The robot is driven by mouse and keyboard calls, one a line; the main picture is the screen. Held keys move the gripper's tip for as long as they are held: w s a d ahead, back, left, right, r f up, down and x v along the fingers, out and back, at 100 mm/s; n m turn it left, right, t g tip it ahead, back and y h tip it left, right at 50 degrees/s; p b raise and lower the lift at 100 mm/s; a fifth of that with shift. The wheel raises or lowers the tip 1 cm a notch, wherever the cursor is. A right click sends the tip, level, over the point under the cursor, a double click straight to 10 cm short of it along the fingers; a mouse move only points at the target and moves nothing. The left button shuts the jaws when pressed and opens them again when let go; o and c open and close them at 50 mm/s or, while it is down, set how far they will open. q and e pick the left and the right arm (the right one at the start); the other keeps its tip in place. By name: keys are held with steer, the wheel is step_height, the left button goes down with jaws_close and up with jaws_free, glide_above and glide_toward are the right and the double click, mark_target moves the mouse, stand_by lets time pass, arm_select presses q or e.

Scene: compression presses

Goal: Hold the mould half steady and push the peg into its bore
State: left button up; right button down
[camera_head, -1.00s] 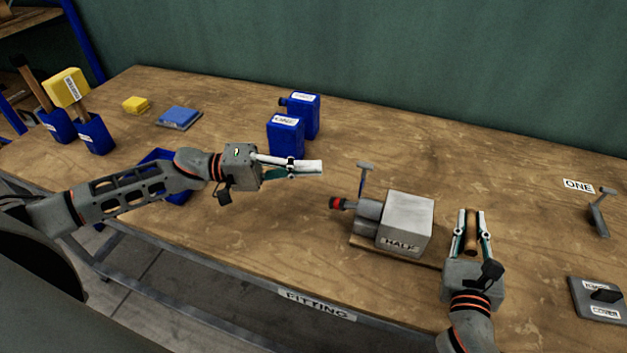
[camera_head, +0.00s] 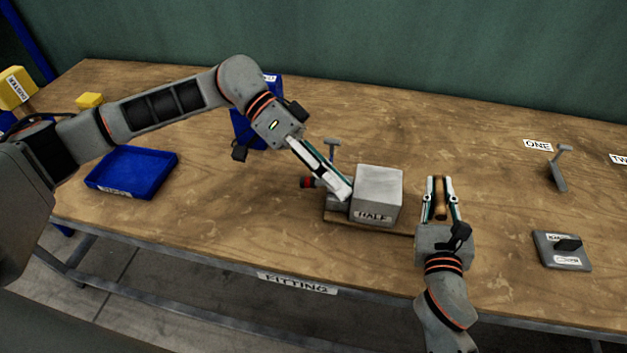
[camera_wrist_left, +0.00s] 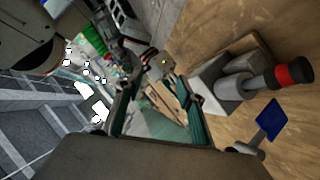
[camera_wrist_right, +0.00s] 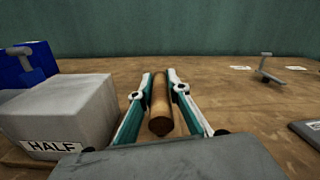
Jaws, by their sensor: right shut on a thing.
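The mould half, a grey block labelled HALF (camera_head: 380,188), sits on a thin wooden board on the bench. It also shows at the left of the right wrist view (camera_wrist_right: 70,105). My right gripper (camera_head: 438,182) is shut on a brown cylindrical peg (camera_wrist_right: 160,105), just right of the block and apart from it. The block's bore is not visible. My left gripper (camera_head: 343,190) points down toward the block's left side. Its fingers are apart in the left wrist view, with nothing held between them. Whether it touches the block is unclear.
A grey cylinder with a red and black end (camera_wrist_left: 285,76) lies left of the block, near a T-handled post (camera_head: 332,150). A blue tray (camera_head: 130,172) lies left. A grey labelled plate (camera_head: 562,250) and a T-handled stand (camera_head: 558,172) are right.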

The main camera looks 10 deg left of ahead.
arm_select(q)
steer(key=m+y, duration=0.1)
steer(key=y, duration=0.1)
step_height(320, 180, up, 3)
steer(key=m+t+y, duration=0.4)
steer(key=t+y, duration=0.1)
steer(key=y, duration=0.4)
glide_above(316, 180)
steer(key=f, duration=0.6)
steer(key=shift+w+a+f, duration=0.25)
steer(key=shift+a+f, duration=0.05)
steer(key=shift+a, duration=0.05)
steer(key=shift+s+d+f, duration=0.15)
steer(key=shift+d+f, duration=0.05)
steer(key=shift+f, duration=1.15)
steer(key=shift+s+d+f, duration=0.1)
steer(key=shift+d+f, duration=0.05)
steer(key=shift+f, duration=1.15)
jaws_close()
